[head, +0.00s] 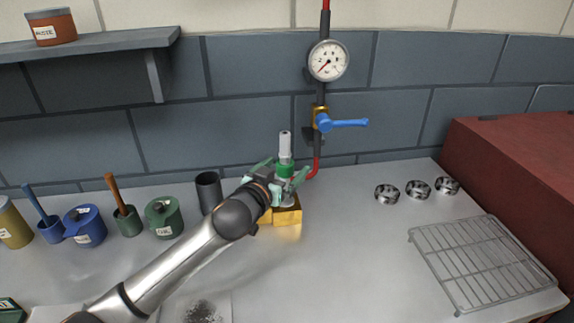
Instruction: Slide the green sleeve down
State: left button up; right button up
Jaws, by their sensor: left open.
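The green sleeve (285,169) sits around the lower part of an upright pale grey post (285,145). The post stands on a yellow block (288,215) on the bench. My left gripper (286,178) is open, with its pale green fingers on either side of the sleeve. I cannot tell whether the fingers touch it. The gripper and wrist hide part of the yellow block and the post's lower left side. My right gripper is not in view.
Behind stand a red pipe with a gauge (328,61) and a blue valve handle (342,123). A dark cup (209,191) and several pots stand left. Metal rings (418,189) and a wire rack (480,262) lie right. The bench between is clear.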

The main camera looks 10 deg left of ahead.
pick_arm(q)
jog(key=shift+f+p+v, duration=0.2)
jog(key=shift+p+v, duration=0.25)
jog(key=shift+v, duration=0.85)
jog(key=f+p+v, duration=0.1)
jog(key=v, duration=0.5)
jog(key=shift+s, duration=0.2)
